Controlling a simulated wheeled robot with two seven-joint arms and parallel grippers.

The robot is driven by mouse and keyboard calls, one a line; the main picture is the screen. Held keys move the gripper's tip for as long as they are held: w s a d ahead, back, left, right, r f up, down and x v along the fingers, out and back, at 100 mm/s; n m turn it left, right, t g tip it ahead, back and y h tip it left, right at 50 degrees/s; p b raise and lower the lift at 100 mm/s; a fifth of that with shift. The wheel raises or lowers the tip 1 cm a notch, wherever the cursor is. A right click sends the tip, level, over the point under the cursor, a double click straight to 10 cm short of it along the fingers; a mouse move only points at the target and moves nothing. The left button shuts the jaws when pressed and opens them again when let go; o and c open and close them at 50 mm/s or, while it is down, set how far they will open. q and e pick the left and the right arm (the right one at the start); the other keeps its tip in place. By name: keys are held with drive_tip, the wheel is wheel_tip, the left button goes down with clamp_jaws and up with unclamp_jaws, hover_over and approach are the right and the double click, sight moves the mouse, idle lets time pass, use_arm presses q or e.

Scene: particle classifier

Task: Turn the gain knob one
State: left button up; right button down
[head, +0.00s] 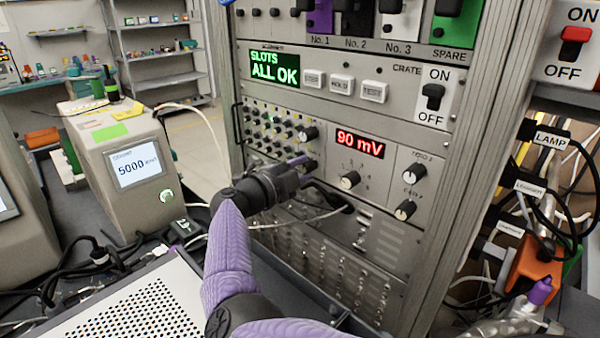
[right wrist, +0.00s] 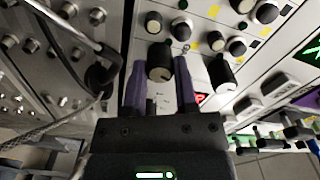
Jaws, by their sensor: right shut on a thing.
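My right gripper (head: 300,167) is at the front of the instrument panel (head: 385,200), left of the red "90 mV" display (head: 360,144). The right wrist view shows its two purple fingers (right wrist: 160,85) on either side of a dark round knob with a pale face (right wrist: 159,62). The gripper is shut on this knob. The knob's label cannot be read, and in the head view the gripper largely hides it. My left gripper is not in view.
A looped cable (head: 325,200) hangs just below. Above is a green "ALL OK" screen (head: 275,70). A box reading 5000 (head: 115,140) stands at left.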

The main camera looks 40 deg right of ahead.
drive_tip(key=m+b, duration=0.1)
drive_tip(key=m, duration=0.1)
drive_tip(key=shift+f+m, duration=0.15)
drive_tip(key=shift+m, duration=0.25)
drive_tip(key=m+b, duration=0.2)
drive_tip(key=m, duration=0.2)
drive_tip(key=shift+m, duration=0.3)
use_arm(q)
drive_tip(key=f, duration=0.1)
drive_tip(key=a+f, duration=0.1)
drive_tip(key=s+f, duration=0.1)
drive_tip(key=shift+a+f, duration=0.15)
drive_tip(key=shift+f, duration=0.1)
use_arm(e)
drive_tip(key=shift+m, duration=0.6)
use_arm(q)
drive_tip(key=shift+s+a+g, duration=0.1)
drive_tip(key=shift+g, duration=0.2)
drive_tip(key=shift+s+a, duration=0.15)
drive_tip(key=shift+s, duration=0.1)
use_arm(e)
drive_tip(key=shift+c, duration=1.9)
unclamp_jaws()
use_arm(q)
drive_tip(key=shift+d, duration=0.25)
